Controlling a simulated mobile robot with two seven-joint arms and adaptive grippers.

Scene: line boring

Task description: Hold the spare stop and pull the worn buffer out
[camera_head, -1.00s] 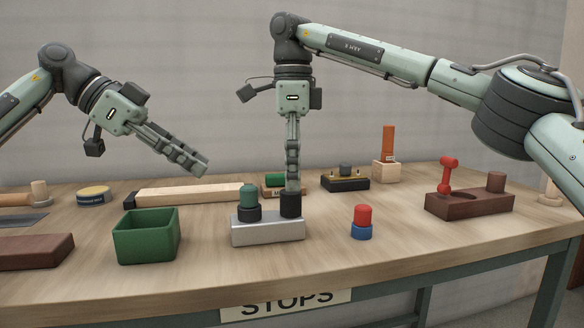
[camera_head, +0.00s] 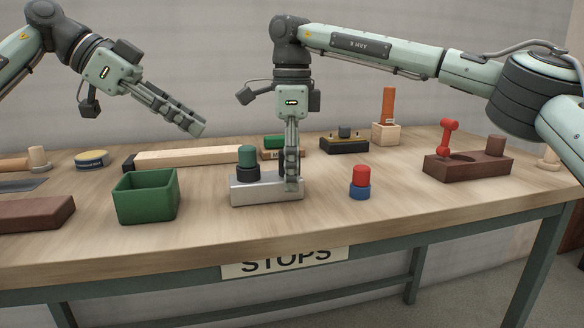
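A silver block (camera_head: 262,194) stands mid-table. On its left end a green-topped plug (camera_head: 246,154) sits in a black collar (camera_head: 248,172). On its right end is a black round piece (camera_head: 296,160), now mostly hidden by my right gripper (camera_head: 291,184). That gripper points straight down, its fingers at this piece and overlapping the block's front. One finger hides the other, so its grip is unclear. My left gripper (camera_head: 197,128) is in the air, angled down to the right, above the back left table. It seems empty; its opening is unclear. A red-topped blue piece (camera_head: 360,183) stands right of the block.
An open green bin (camera_head: 146,204) is left of the block. A dark wooden holder (camera_head: 466,169) with a red knobbed piece (camera_head: 449,136) is at right. A pale wooden bar (camera_head: 200,156) and small blocks line the back. The front strip of table is clear.

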